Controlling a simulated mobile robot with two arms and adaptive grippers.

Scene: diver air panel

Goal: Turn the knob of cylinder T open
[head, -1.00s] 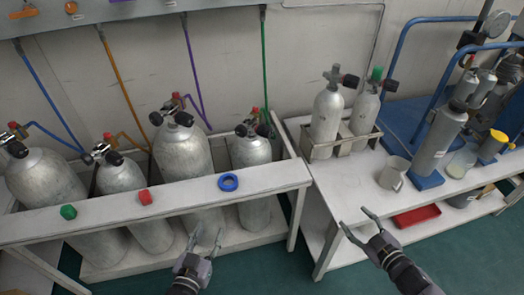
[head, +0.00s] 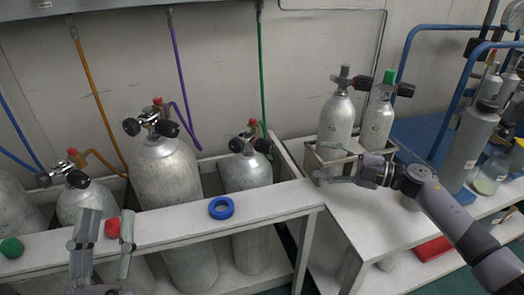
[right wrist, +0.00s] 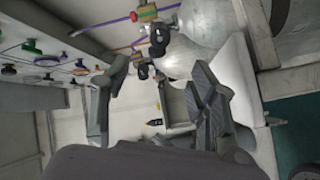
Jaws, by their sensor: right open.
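Several grey cylinders stand in the white rack, and I cannot read which one is T. In the head view, a large cylinder (head: 168,185) with black side knobs and a smaller cylinder (head: 245,178) with a black-knobbed valve (head: 250,143) stand behind the rail. Two more cylinders (head: 336,120) (head: 377,120) stand in a holder on the right table. My right gripper (head: 316,163) is open and empty, in front of that holder. The right wrist view shows its spread fingers (right wrist: 160,75) with cylinder valves (right wrist: 158,40) beyond them. My left gripper (head: 106,222) is open, low over the rail.
The rack rail (head: 170,227) carries a blue ring (head: 221,208), a red cap (head: 112,228) and a green cap (head: 12,248). Coloured hoses hang behind the cylinders. The right table (head: 355,205) holds a grey bottle (head: 470,140); a red tray (head: 433,248) lies below.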

